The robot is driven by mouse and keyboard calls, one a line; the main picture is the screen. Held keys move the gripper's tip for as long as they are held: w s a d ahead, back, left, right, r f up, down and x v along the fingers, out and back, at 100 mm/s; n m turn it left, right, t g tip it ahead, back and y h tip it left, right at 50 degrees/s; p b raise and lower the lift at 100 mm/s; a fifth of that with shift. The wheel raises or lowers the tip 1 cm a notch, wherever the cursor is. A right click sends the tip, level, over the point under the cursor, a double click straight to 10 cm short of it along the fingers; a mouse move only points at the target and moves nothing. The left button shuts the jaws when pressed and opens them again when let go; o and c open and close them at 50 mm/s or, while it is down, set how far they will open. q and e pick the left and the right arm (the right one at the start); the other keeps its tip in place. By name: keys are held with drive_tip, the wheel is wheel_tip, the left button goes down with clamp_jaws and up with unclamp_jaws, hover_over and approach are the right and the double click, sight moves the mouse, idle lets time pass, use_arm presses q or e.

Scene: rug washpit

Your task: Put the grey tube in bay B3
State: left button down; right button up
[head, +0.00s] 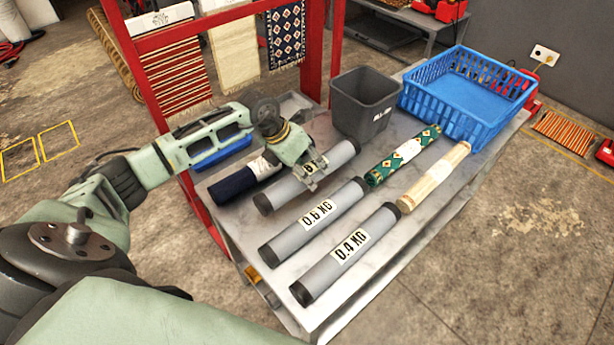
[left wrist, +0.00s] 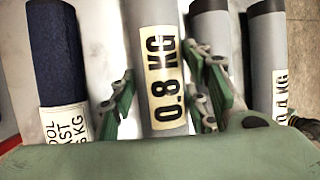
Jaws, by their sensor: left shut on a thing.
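Three grey tubes with black ends lie on the metal table. The 0.8 KG tube (head: 274,199) is the leftmost of them, and its label shows in the left wrist view (left wrist: 166,112). My left gripper (head: 310,172) is shut on this tube near its middle, with a finger on each side in the left wrist view (left wrist: 161,72). The 0.6 KG tube (head: 335,204) and the 0.4 KG tube (head: 365,240) lie to its right. No bay marked B3 can be made out. My right gripper is out of view.
A dark blue roll (head: 232,184) lies close left of the held tube. A green patterned roll (head: 421,143) and a cream roll (head: 440,168) lie right. A grey bin (head: 357,112) and blue basket (head: 465,118) stand behind. A red rack (head: 222,18) rises at the back left.

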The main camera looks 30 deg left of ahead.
use_arm(q)
drive_tip(key=shift+w+a+f, duration=0.1)
drive_tip(key=shift+a+f, duration=0.1)
drive_tip(key=shift+f+p, duration=0.4)
drive_tip(key=shift+f, duration=1.4)
drive_tip(key=shift+f, duration=0.1)
drive_tip(key=c, duration=1.4)
unclamp_jaws()
drive_tip(key=shift+f, duration=0.15)
drive_tip(key=o, duration=0.4)
